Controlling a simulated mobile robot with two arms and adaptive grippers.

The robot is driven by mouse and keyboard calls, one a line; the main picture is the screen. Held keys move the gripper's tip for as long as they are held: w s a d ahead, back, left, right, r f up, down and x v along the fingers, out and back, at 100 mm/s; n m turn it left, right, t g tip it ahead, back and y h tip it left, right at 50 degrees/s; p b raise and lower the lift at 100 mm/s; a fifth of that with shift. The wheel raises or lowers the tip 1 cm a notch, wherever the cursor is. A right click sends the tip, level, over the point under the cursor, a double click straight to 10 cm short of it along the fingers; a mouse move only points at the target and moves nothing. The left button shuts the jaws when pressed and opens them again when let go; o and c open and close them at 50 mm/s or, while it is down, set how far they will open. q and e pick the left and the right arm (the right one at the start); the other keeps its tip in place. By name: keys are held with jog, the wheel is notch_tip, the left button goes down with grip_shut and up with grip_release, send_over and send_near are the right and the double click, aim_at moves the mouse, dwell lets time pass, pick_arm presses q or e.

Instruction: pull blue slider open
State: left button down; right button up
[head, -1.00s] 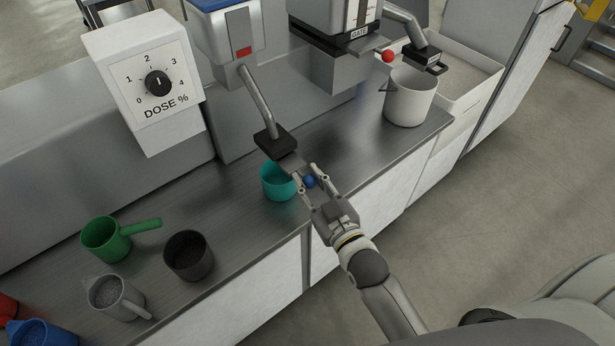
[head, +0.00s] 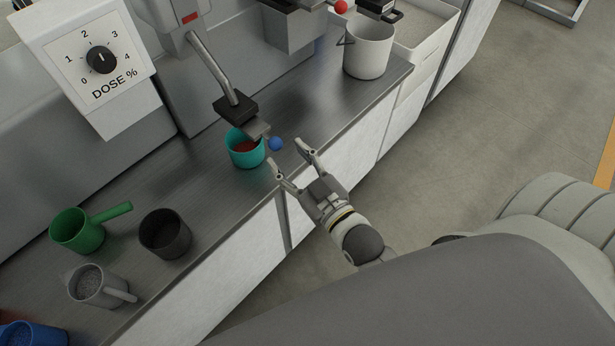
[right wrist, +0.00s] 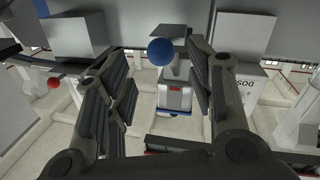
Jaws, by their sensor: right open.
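The blue slider is a grey plate (head: 257,129) with a round blue knob (head: 275,144). It juts out from the dark valve block (head: 235,107) at the end of a slanted metal pipe. A teal cup (head: 238,156) stands under the plate and holds something reddish-brown. My right gripper (head: 290,155) is open, its fingertips just short of the knob on the near side and not closed on it. In the right wrist view the knob (right wrist: 161,51) shows between the spread fingers, beyond the plate's edge. My left gripper is out of view.
A green cup (head: 78,232), a dark cup (head: 166,234), a grey jug (head: 97,285) and a blue cup (head: 33,335) stand on the counter at left. A white pot (head: 368,50) and a red knob (head: 341,6) are at upper right. A dose dial (head: 102,60) is at upper left.

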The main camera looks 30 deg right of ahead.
jog(key=s, duration=0.6)
jog(key=shift+s+d, duration=0.2)
jog(key=shift+d, duration=0.25)
jog(key=s+f+g+h, duration=0.1)
jog(key=s+f+g, duration=0.25)
jog(key=f, duration=1.35)
jog(key=s+f+g, duration=0.3)
jog(key=f+g, duration=0.2)
jog(key=f, duration=1.2)
jog(key=s+d+f+g+h, duration=0.1)
jog(key=s+d+f+g, duration=0.2)
jog(key=s+f, duration=0.6)
jog(key=s+d+f+m+g, duration=0.1)
jog(key=s+d+f+g, duration=0.2)
jog(key=s+f, duration=0.6)
jog(key=s+g, duration=0.2)
jog(key=s, duration=0.2)
jog(key=shift+s+f+m+h, duration=0.3)
jog(key=shift+s+f+h, duration=0.05)
jog(key=shift+h, duration=0.05)
